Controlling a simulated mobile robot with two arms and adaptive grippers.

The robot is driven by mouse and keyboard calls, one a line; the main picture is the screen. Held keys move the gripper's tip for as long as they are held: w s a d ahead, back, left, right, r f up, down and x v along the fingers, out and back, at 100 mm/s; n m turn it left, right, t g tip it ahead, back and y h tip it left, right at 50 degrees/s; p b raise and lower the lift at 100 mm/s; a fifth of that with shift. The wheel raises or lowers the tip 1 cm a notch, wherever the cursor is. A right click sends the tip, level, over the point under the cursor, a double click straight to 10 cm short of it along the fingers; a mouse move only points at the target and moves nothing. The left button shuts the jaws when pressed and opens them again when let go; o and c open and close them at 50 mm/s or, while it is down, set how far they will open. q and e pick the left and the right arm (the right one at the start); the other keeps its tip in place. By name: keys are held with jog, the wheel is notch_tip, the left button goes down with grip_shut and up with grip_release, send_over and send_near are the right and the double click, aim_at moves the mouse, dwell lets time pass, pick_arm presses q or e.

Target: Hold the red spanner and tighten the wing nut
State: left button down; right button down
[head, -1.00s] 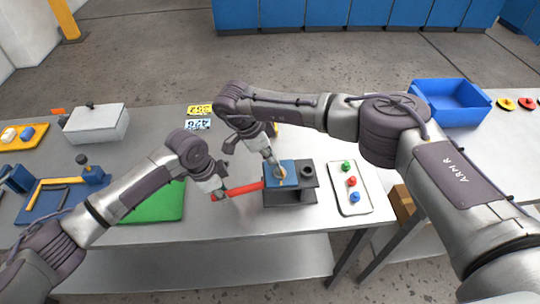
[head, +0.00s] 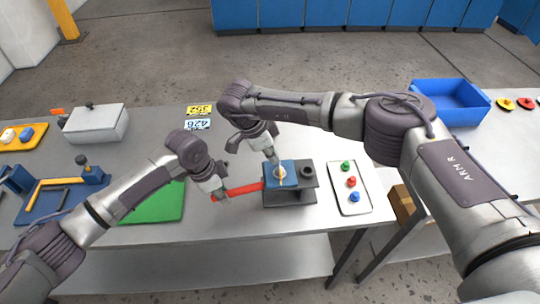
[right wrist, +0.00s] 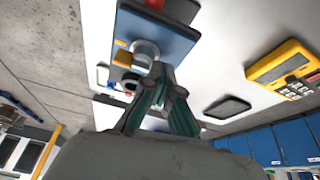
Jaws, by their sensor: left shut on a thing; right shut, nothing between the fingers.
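The red spanner (head: 243,189) lies level, its left end in my left gripper (head: 215,195), which is shut on it. Its right end reaches the left side of a dark fixture (head: 290,196) with a blue plate (head: 270,181) on top. My right gripper (head: 275,163) is shut and empty, its tips just over the plate. A small pale round piece with a yellowish part (head: 281,174), perhaps the wing nut, sits below the tips. In the right wrist view, the shut fingers (right wrist: 163,82) are beside a silver round piece (right wrist: 144,52) on the blue plate.
A white tray (head: 364,205) with green, red and blue knobs lies right of the fixture. A green mat (head: 150,203) lies left. A blue bin (head: 449,101) stands at the back right. A yellow meter (right wrist: 283,72) shows in the right wrist view.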

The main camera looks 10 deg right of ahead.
pick_arm(q)
jog(key=shift+a, duration=0.15)
pick_arm(e)
jog(key=shift+d, duration=0.45)
pick_arm(q)
jog(key=c, duration=1)
grip_release()
jog(key=shift+c, duration=0.2)
pick_arm(e)
jog(key=v, duration=1.2)
jog(key=shift+a, duration=0.45)
pick_arm(q)
notch_tip(320, 180, up, 7)
jog(key=p, duration=0.7)
jog(key=shift+r, duration=0.1)
pick_arm(e)
notch_tip(320, 180, up, 7)
jog(key=shift+r, duration=0.2)
jog(key=shift+w, duration=0.1)
